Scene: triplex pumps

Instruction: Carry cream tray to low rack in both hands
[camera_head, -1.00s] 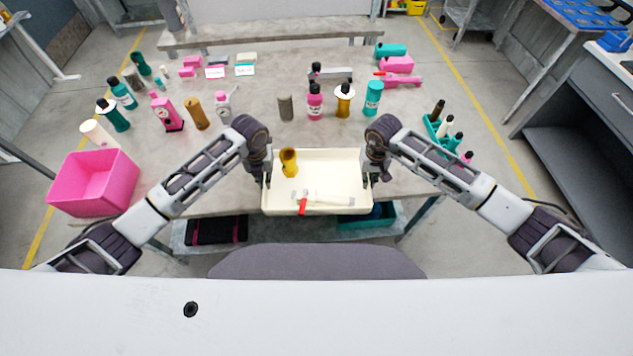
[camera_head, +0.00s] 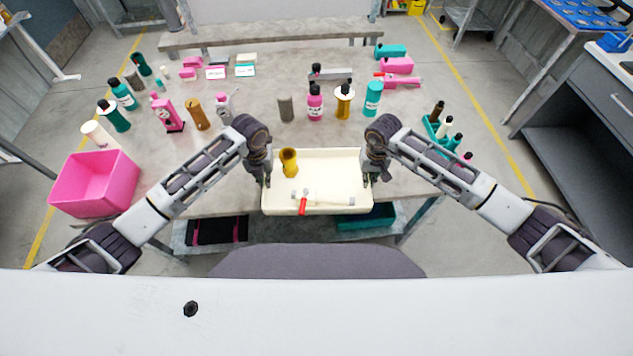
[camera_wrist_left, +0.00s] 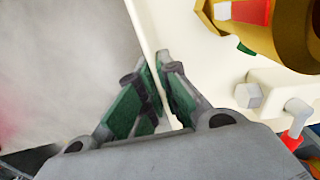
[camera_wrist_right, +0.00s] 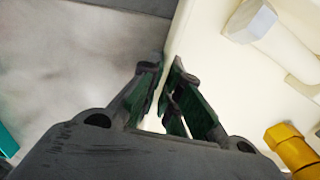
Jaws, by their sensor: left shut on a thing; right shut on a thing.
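The cream tray (camera_head: 335,167) is level in front of me at the near edge of the table. It holds a gold cup-like part (camera_head: 289,162), a white fitting with a red handle (camera_head: 303,205) and other pale parts. My left gripper (camera_head: 266,181) is shut on the tray's left wall, which shows between its fingers in the left wrist view (camera_wrist_left: 162,88). My right gripper (camera_head: 367,181) is shut on the right wall, also seen in the right wrist view (camera_wrist_right: 166,90). Whether the tray's underside touches the table is hidden. I cannot tell which structure is the low rack.
A low shelf (camera_head: 262,232) under the table bears a black tray (camera_head: 216,230) and a teal bin (camera_head: 368,218). A pink bin (camera_head: 95,183) stands left, a teal holder with bottles (camera_head: 436,128) right. Several bottles stand behind the tray. A long bench (camera_head: 270,36) is beyond.

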